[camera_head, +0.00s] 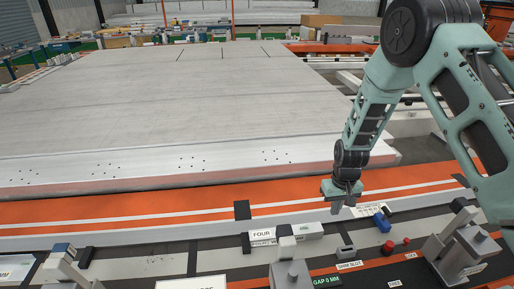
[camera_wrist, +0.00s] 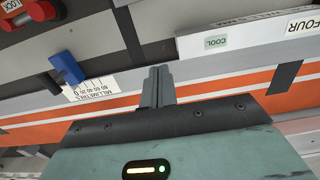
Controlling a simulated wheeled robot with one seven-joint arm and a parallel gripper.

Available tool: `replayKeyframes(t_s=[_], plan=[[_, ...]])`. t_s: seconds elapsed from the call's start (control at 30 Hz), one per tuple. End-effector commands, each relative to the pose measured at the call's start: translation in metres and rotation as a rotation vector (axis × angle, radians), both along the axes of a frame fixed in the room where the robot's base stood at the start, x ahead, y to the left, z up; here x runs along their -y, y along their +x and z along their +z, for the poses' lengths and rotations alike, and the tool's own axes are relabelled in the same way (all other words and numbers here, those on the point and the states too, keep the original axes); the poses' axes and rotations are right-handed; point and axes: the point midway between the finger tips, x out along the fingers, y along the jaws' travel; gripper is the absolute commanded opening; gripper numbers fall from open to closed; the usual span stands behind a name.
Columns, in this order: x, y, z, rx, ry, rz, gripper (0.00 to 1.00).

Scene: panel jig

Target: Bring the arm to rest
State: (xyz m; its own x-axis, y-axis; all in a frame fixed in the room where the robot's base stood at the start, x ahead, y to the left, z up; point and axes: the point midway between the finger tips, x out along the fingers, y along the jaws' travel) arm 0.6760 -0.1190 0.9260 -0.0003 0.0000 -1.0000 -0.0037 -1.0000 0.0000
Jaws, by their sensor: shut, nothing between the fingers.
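My gripper (camera_head: 345,203) hangs at the end of my green arm, pointing down, over the front strip of the panel jig in the head view. In the wrist view its two grey fingers (camera_wrist: 157,85) are pressed together with nothing between them. The fingertips are close to the white rail; I cannot tell whether they touch it. The large grey panel (camera_head: 190,95) lies flat behind my gripper, with a pale, drilled front edge.
A blue block (camera_head: 382,222) stands right of my gripper beside a millimetre scale, also seen in the wrist view (camera_wrist: 67,67). Grey clamps (camera_head: 460,250) and a red knob (camera_head: 388,247) stand in front.

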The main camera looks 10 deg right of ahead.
Motion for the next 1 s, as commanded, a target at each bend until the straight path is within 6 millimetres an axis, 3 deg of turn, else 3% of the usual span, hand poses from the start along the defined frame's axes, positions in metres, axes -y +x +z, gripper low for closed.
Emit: replayKeyframes(t_s=[0.13,0.27,0.4,0.6,0.8,1.0], plan=[[-0.020,-0.003,0.016,0.005,0.021,0.026,0.00],[-0.068,-0.022,0.058,0.010,0.070,0.098,0.00],[-0.125,-0.064,0.111,0.009,0.118,0.214,0.00],[-0.176,-0.146,0.170,0.005,0.140,0.397,0.00],[-0.190,-0.231,0.203,0.008,0.105,0.570,0.00],[-0.184,-0.279,0.213,0.015,0.062,0.663,0.00]])
